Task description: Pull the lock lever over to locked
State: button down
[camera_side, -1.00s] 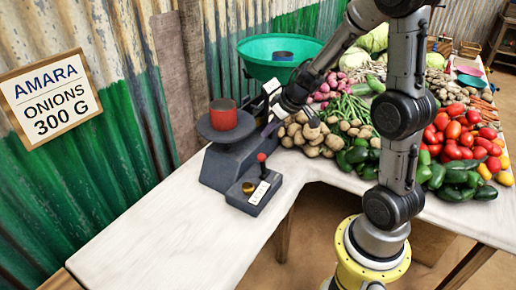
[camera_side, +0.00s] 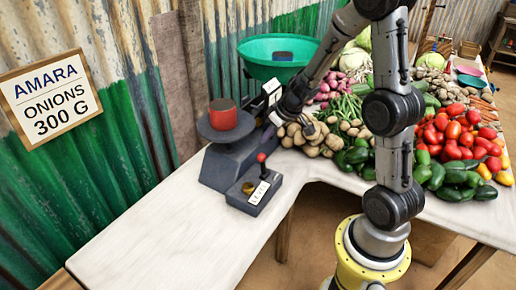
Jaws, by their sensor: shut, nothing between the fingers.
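The lock lever is a short stick with a red knob (camera_side: 261,157), rising from a dark grey lock box (camera_side: 240,196) with a white label and a brass knob on top. The lever's lean is too small to judge. The box sits on the table in front of the dark balance scale (camera_side: 222,170).
A red weight (camera_side: 223,113) sits on the scale's dark plate. A green pan (camera_side: 262,70) holding a dark block stands behind. Potatoes (camera_side: 310,149), peppers (camera_side: 466,185) and tomatoes (camera_side: 452,135) fill the right. The white table (camera_side: 150,235) is clear at the front left.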

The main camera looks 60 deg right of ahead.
send_over(262, 166)
jog(key=w+d, duration=0.1)
jog(key=w, duration=0.1)
notch_tip(262, 166, down, 6)
jog(key=shift+w, duration=0.15)
dwell(0.4)
jog(key=shift+d, duration=0.1)
